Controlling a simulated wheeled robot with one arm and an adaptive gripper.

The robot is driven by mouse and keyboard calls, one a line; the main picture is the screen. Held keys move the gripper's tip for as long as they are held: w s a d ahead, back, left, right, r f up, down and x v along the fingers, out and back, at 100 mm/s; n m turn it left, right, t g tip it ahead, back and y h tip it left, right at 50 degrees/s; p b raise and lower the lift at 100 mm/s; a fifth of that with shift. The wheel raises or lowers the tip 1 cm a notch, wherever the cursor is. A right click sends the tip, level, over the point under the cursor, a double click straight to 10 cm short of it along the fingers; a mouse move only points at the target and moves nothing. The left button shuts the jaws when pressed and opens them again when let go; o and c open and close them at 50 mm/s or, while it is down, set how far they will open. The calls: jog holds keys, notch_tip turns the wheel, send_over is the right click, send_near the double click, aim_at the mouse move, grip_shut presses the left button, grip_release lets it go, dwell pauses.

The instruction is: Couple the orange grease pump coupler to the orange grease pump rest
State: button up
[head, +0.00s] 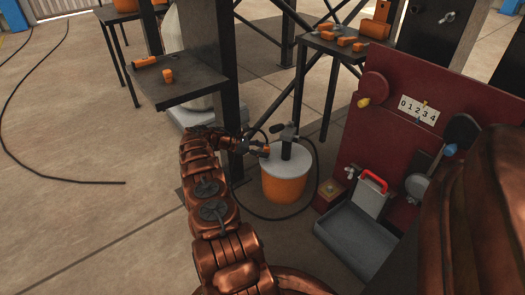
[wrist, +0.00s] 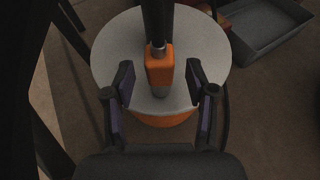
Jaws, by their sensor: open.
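The orange grease pump coupler (wrist: 159,66) is a small orange block with a metal collar at its top. It sits between my gripper's (wrist: 160,78) two dark fingers in the wrist view, with a gap on each side. My gripper is open and not holding it. The coupler also shows in the head view (head: 265,151), beside the pump on the orange bucket (head: 283,187) with a grey lid. My gripper (head: 256,145) is just left of the pump there. I cannot make out the orange grease pump rest as a separate part, nor whether the coupler touches it.
A dark post (head: 227,100) and a shelf (head: 190,88) stand close behind my arm. A red panel (head: 375,130) with a grey tray (head: 355,240) stands right of the bucket. A black hose (head: 312,200) curves around the bucket. The floor at left is mostly clear.

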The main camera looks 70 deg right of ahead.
jog(key=v, duration=0.7)
jog(key=shift+w+a, duration=0.15)
jog(key=shift+w, duration=0.05)
jog(key=shift+r, duration=0.1)
dwell(0.6)
